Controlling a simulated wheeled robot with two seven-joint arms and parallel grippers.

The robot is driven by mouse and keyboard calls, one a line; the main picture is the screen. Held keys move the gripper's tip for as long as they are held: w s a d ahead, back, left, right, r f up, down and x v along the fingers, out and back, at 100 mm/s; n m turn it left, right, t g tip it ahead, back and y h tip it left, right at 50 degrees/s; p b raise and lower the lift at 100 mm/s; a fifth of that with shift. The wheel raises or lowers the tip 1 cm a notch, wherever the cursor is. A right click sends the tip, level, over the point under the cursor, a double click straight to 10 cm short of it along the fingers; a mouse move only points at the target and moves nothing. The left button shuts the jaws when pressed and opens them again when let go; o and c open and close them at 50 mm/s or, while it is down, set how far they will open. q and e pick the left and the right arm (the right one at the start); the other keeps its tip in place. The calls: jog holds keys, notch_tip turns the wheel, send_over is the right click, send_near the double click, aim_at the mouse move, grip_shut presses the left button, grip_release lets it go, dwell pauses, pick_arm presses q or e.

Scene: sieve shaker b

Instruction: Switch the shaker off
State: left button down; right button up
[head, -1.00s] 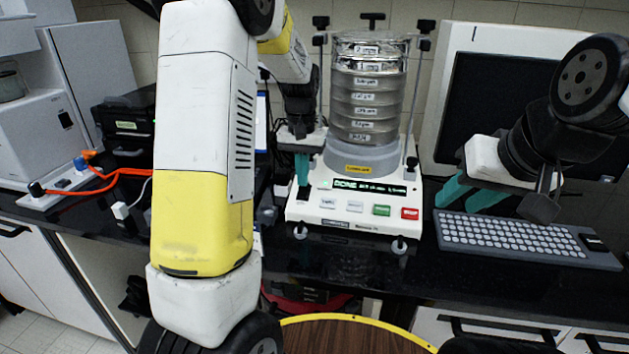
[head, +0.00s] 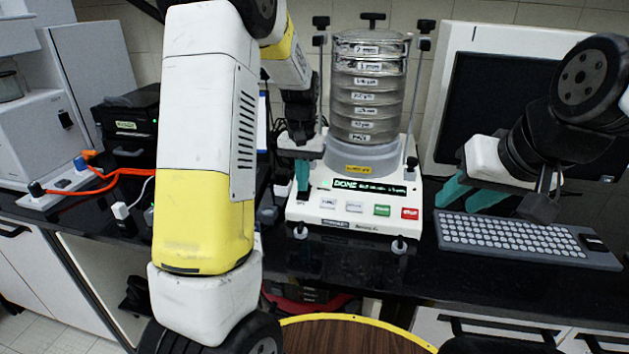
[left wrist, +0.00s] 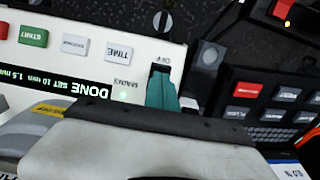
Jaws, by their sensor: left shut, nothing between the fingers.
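The sieve shaker (head: 362,165) stands on the black bench with a stack of steel sieves clamped on its white base. Its display (head: 368,186) is lit and reads DONE. My left gripper (head: 302,186) is shut and empty, fingertips down at the left end of the front panel. In the left wrist view its teal fingers (left wrist: 161,92) are at the black mains switch (left wrist: 160,70), beside the OFF label, and partly cover it. Contact is not clear. The green mains lamp (left wrist: 124,95) is lit. My right gripper (head: 470,193) is open and empty, above the keyboard.
The panel has a green START button (head: 382,210) and a red STOP button (head: 410,213). A keyboard (head: 515,240) and a monitor (head: 500,110) are to the right. A black device (head: 128,125) and orange cable (head: 120,175) are on the left. The bench front is clear.

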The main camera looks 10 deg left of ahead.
pick_arm(q)
jog(key=shift+f, duration=0.25)
jog(key=shift+r, duration=3.5)
jog(key=s+d+r+t+h, duration=0.1)
jog(key=s+r+t, duration=0.2)
jog(key=s, duration=0.9)
jog(key=s+d+r+t+h, duration=0.1)
jog(key=s+r+t, duration=0.2)
jog(key=s, duration=0.9)
notch_tip(320, 180, up, 3)
jog(key=shift+s, duration=0.15)
